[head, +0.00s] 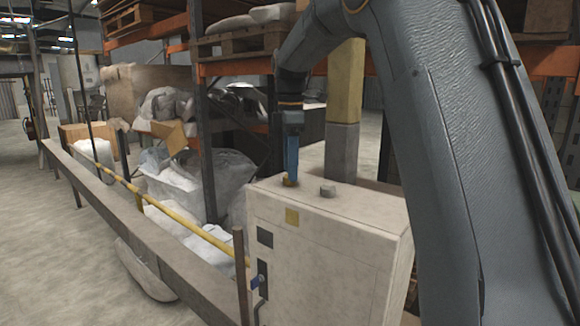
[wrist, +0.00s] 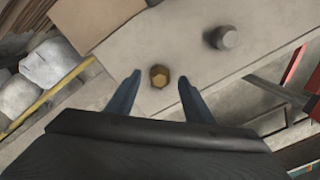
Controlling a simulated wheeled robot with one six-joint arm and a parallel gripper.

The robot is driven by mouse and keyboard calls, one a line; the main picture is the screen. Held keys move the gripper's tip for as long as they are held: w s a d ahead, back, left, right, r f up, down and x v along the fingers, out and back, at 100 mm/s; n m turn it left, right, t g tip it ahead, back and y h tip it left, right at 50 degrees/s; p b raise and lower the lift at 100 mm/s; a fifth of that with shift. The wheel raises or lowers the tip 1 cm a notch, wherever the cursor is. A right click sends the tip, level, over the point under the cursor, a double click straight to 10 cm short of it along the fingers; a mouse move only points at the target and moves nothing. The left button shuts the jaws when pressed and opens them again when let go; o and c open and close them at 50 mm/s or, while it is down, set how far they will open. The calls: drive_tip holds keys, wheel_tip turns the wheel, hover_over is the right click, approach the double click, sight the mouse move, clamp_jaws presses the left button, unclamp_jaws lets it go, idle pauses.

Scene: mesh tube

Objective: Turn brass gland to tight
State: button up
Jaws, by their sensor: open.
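The brass gland (wrist: 159,76) is a small gold hexagonal fitting on the top face of a pale cabinet. In the head view the brass gland (head: 290,182) shows just under my fingertips. My gripper (head: 291,172) points down over it. In the wrist view my gripper (wrist: 159,80) is open, with one blue finger on each side of the gland and a visible gap on both sides. The exact fingertip height over the cabinet top is hard to tell. A grey hexagonal gland (wrist: 221,38) stands to the right of the brass one.
The cabinet (head: 330,250) has a yellow label and a blue handle on its front. A grey post with a yellow upper part (head: 342,120) rises close behind the glands. A beam and a yellow rail (head: 180,219) run along the left, with wrapped bags beyond.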

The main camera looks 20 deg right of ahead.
drive_tip(key=shift+f, duration=0.8)
drive_tip(key=c, duration=1.1)
drive_tip(key=shift+o, duration=0.2)
